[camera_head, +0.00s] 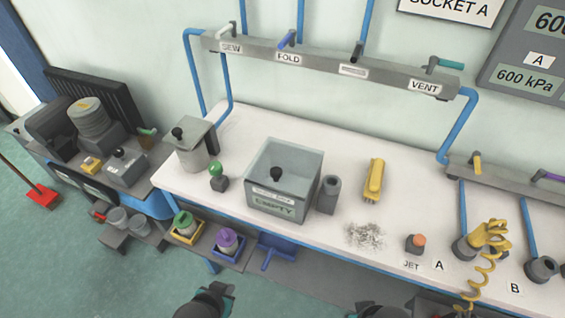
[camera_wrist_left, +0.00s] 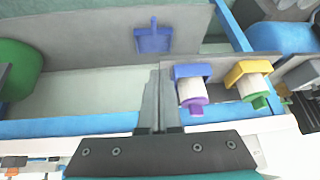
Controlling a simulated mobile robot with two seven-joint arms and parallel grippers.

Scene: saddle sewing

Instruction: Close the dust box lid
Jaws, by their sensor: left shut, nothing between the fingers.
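The dust box (camera_head: 250,188) is a grey square box with a faint label strip and an "EMPTY" sign on its front, standing mid-bench in the head view. A black knob (camera_head: 277,174) shows at its top near the front edge; whether the lid is fully down I cannot tell. My left gripper (camera_head: 218,290) is low at the bottom edge, in front of the bench and apart from the box. Its fingers are shut and empty in the left wrist view (camera_wrist_left: 159,78). A dark part of my right gripper (camera_head: 378,310) shows at the bottom edge, its fingers unclear.
A grey canister (camera_head: 193,157) with a tilted square plate and a green-knobbed block (camera_head: 217,177) stand left of the box. A dark cylinder (camera_head: 329,195) is close on its right. A yellow tool (camera_head: 374,180) and pale scraps (camera_head: 365,236) lie further right. Overhead runs a valve rail (camera_head: 320,65).

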